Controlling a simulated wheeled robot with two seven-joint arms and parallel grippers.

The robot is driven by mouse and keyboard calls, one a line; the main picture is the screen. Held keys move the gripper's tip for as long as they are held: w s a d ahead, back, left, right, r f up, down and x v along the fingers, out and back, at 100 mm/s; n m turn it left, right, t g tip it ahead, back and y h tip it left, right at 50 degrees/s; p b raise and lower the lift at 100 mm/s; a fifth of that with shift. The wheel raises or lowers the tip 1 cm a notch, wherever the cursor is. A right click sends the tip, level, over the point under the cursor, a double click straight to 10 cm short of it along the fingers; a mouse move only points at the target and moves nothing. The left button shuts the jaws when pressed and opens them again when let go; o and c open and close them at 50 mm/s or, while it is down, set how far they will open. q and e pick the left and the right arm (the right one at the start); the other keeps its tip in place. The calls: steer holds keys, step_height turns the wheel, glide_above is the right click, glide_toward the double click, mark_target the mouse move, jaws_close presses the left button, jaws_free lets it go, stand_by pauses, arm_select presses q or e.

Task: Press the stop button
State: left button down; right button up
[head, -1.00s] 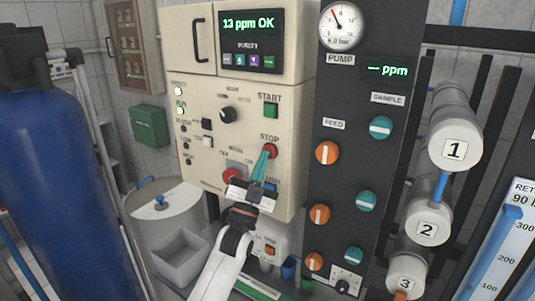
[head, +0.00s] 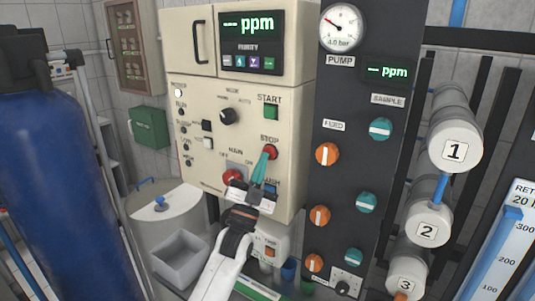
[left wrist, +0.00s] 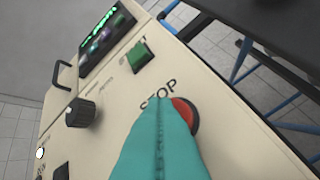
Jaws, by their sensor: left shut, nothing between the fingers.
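The red stop button (head: 270,152) is on the cream control panel (head: 223,170), under the STOP label and below the green start button (head: 270,112). My left gripper (head: 265,152) is shut and empty, its teal fingertips at the stop button's lower left edge. In the left wrist view the fingers (left wrist: 160,140) hide the left part of the red stop button (left wrist: 188,115). I cannot tell whether the tips touch it. My right gripper is not in view. The panel display (head: 252,25) reads ppm with dashes.
A red main switch (head: 233,176) is left of my left gripper. A dark board with orange and teal knobs (head: 327,154) and a pump gauge (head: 340,27) stands to the right. A blue cylinder (head: 65,190) stands at the left, and a grey bin (head: 180,262) is below.

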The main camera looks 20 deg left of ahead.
arm_select(q)
steer(key=shift+s+a, duration=0.1)
steer(key=shift+s, duration=0.45)
steer(key=s, duration=0.1)
steer(key=s+p, duration=0.1)
steer(key=s, duration=0.1)
steer(key=s+p, duration=0.1)
steer(key=s, duration=0.1)
steer(key=shift+a, duration=0.35)
stand_by(0.4)
